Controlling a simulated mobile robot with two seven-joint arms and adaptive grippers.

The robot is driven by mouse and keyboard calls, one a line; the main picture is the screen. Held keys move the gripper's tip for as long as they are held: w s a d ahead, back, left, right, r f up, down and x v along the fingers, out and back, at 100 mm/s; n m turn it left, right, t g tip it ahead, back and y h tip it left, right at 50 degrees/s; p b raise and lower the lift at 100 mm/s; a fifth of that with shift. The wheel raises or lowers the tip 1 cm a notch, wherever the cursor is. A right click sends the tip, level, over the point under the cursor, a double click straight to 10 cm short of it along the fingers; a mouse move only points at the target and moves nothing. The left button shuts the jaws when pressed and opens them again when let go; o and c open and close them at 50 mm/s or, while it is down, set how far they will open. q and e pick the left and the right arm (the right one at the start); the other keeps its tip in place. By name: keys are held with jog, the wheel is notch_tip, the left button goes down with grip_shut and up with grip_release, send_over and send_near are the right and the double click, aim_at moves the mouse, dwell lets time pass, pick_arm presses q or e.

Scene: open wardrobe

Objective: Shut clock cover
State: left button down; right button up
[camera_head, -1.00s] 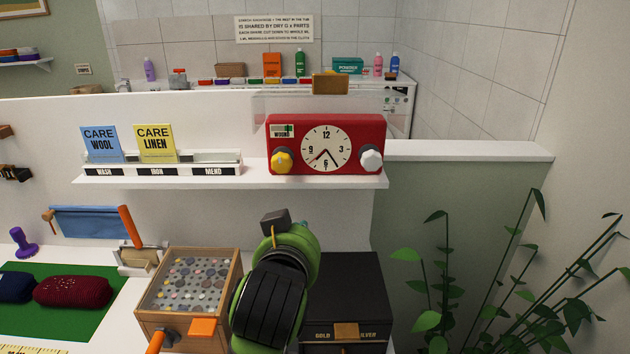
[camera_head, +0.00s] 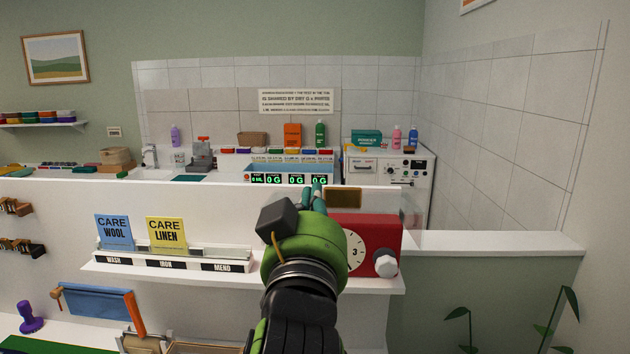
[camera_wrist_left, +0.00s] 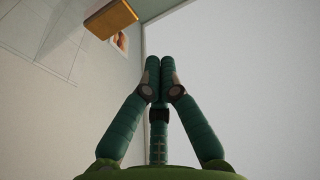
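The red clock (camera_head: 378,232) stands on the white wall shelf. Its round dial (camera_head: 355,252) is partly hidden behind my arm. Its clear cover appears raised above the body and is hard to make out; its brown tab (camera_head: 343,198) shows just above the clock, and also at the upper left of the left wrist view (camera_wrist_left: 110,18). My left gripper (camera_head: 317,190) is in front of the clock's upper left, its teal fingertips just left of the tab. In the left wrist view its fingers (camera_wrist_left: 160,62) are together with nothing between them. My right gripper is not in view.
The blue (camera_head: 115,232) and yellow (camera_head: 166,234) care cards stand in a holder on the shelf left of the clock. Behind the low wall are a scale with green displays (camera_head: 295,178) and several bottles. A plant (camera_head: 470,325) stands at the lower right.

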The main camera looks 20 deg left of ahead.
pick_arm(q)
jog(key=r+p, duration=0.2)
send_over(341, 208)
jog(key=s+a, duration=0.3)
jog(key=f, duration=0.1)
jog(key=f+p, duration=0.1)
jog(key=f, duration=0.3)
jog(key=shift+s, duration=0.25)
